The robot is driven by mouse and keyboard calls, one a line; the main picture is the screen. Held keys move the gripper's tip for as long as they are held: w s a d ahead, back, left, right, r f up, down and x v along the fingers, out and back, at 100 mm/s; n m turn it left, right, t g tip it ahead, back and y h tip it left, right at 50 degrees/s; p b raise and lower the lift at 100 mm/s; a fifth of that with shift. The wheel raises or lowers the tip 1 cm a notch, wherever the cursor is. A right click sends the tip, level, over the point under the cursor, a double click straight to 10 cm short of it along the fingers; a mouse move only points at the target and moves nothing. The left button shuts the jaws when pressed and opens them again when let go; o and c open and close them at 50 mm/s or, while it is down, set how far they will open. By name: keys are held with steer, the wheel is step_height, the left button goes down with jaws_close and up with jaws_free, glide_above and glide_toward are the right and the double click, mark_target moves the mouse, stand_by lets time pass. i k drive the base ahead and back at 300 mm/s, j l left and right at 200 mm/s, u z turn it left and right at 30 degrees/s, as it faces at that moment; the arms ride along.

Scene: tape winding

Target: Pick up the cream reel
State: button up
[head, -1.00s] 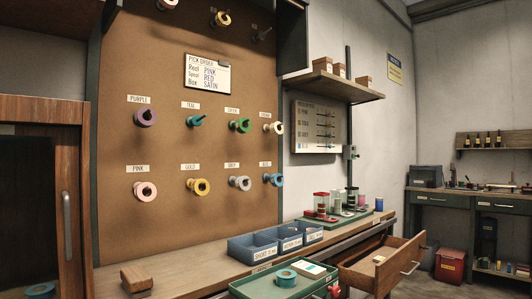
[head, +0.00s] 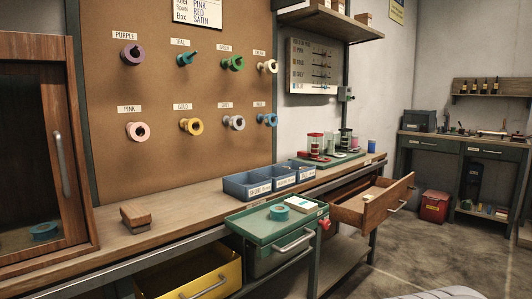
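The cream reel (head: 267,67) hangs on a peg near the right edge of the brown pegboard (head: 160,95), in the upper row, under a small label that is hard to read. It is pale cream and faces right. The green reel (head: 233,63) hangs to its left and the blue reel (head: 267,119) hangs below it. My gripper is not in view.
The wooden workbench (head: 180,208) runs below the pegboard with blue bins (head: 247,185) and a green tray (head: 262,225). An open drawer (head: 372,206) and a yellow drawer (head: 205,278) stick out in front.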

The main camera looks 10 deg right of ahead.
mark_target(269, 69)
steer(key=i+l+u, duration=0.1)
steer(key=i+l, duration=0.2)
steer(key=i, duration=0.25)
steer(key=i+l+u, duration=0.1)
steer(key=i+l, duration=0.3)
steer(key=i, duration=0.2)
